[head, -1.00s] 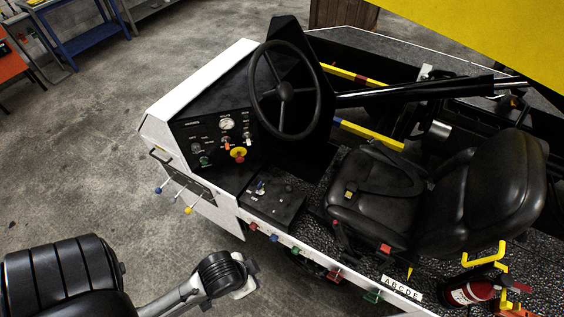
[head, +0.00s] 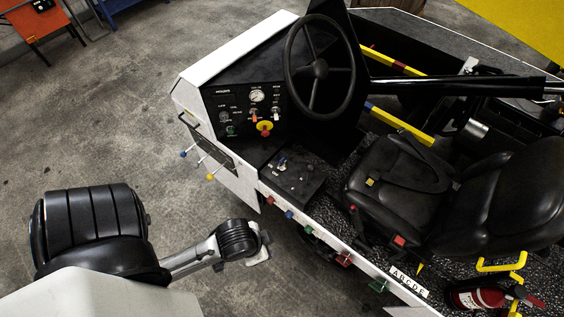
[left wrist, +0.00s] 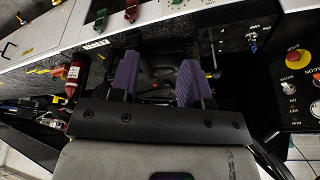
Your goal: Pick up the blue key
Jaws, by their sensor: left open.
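The small blue key (head: 289,214) hangs on the white side edge of the loader in the head view, between a red key (head: 274,202) and a green one (head: 308,229). I cannot make it out clearly in the left wrist view. My left gripper (left wrist: 158,82) is open in the left wrist view, its two purple finger pads apart with nothing between them. In the head view my left arm's end is just outside the loader's side, below the blue key in the picture, with its fingers not clearly visible. My right gripper is not in view.
Another red key (head: 343,259) and green key (head: 378,285) hang farther right, near the ABCDE label (head: 409,281). The steering wheel (head: 320,66), seat (head: 420,190) and fire extinguisher (head: 470,298) are on the loader.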

